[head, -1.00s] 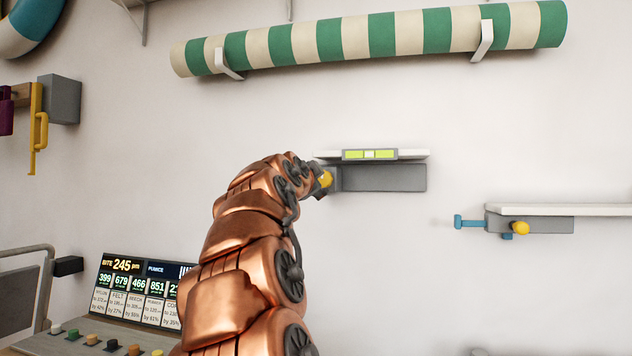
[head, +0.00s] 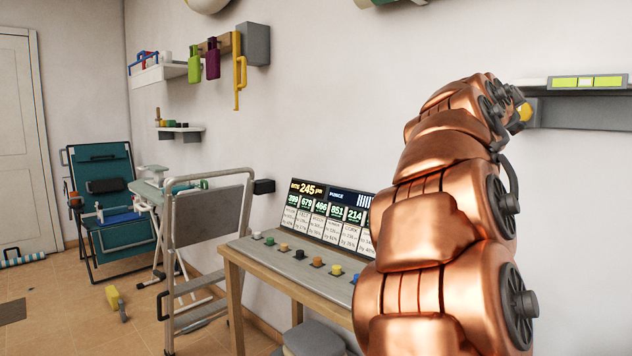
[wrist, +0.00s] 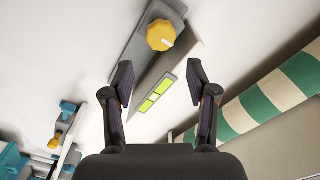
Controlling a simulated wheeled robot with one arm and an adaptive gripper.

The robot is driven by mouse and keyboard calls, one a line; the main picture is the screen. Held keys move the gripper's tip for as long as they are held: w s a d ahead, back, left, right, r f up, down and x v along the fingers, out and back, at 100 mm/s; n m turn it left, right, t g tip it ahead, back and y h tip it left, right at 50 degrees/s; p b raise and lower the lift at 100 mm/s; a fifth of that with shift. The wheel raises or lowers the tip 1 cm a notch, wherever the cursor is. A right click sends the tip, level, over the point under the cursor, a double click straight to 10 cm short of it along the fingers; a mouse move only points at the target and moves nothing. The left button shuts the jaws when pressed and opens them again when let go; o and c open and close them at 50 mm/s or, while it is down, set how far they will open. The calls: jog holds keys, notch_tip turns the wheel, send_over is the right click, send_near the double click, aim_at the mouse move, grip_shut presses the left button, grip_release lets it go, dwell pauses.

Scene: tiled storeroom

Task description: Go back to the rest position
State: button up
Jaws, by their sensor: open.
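My gripper (wrist: 160,90) is open in the wrist view, its two dark fingers apart with nothing between them. Past the fingers, in the wrist view, are a grey wall unit (wrist: 138,40) with a yellow knob (wrist: 160,36) and a green-yellow level (wrist: 156,94). In the head view my copper arm reaches up the right side toward the wall shelf (head: 540,82), where the level (head: 588,82) lies. The gripper fingers are hidden behind the arm there.
A wooden table (head: 258,262) with several coloured knobs and a price display (head: 325,215) stands left of my arm. A folding step ladder (head: 205,250), a green folding chair (head: 103,195) and a yellow object (head: 116,300) on the floor are farther left. Tiled floor (head: 50,280) shows between them.

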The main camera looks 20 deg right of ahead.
jog(key=a+f+n+g+y, duration=0.1)
jog(key=a+f+n+y, duration=0.3)
jog(key=a+f, duration=0.55)
jog(key=a+f+n+y, duration=0.4)
jog(key=a+f, duration=0.1)
jog(key=f, duration=0.9)
jog(key=a+f+n+g+y, duration=0.1)
jog(key=a+f+n+y, duration=0.2)
jog(key=a+f, duration=0.65)
jog(key=s+a+f+n+g+y, duration=0.1)
jog(key=s+a+f+n+y, duration=0.15)
jog(key=s+a+f, duration=0.35)
jog(key=s+a+f+n+g+y, duration=0.1)
jog(key=a+f+n+g+y, duration=0.1)
jog(key=a+f+n, duration=0.45)
jog(key=s+a+f+n+g+y, duration=0.1)
jog(key=s+a+f+n+g, duration=0.1)
jog(key=s+a+f, duration=0.4)
jog(key=s+a+f+n+g+y, duration=0.1)
jog(key=s+a+f+n+g, duration=0.15)
jog(key=s, duration=0.55)
notch_tip(320, 180, up, 25)
jog(key=s+t+p, duration=0.1)
jog(key=p, duration=2.3)
jog(key=shift+a+r, duration=0.15)
